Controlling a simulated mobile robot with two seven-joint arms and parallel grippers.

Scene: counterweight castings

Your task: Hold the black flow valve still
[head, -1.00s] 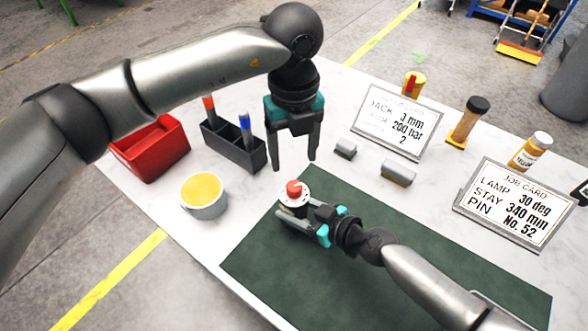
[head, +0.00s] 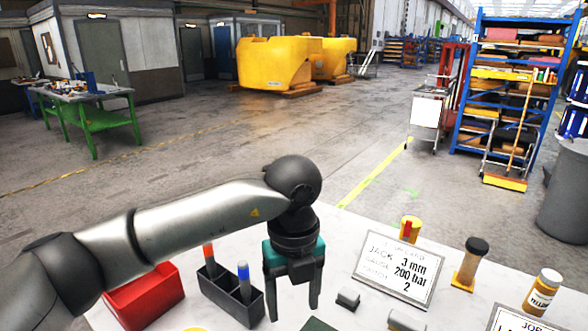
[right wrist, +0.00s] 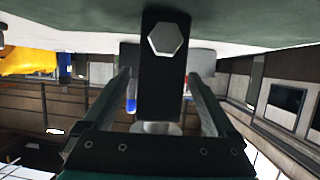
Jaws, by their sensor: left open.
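The black flow valve (right wrist: 162,95) shows in the right wrist view as a dark upright body with a pale hexagon on it, below the green mat (right wrist: 60,35) in this inverted picture. The fingers of my right gripper (right wrist: 158,80) stand on both sides of it, with a narrow gap on each side. The valve and my right gripper are outside the head view. My left gripper (head: 293,308) points down over the white table in the head view, open and empty.
A red bin (head: 146,303) and a black holder (head: 231,297) with a red-topped and a blue-topped marker stand left of my left gripper.

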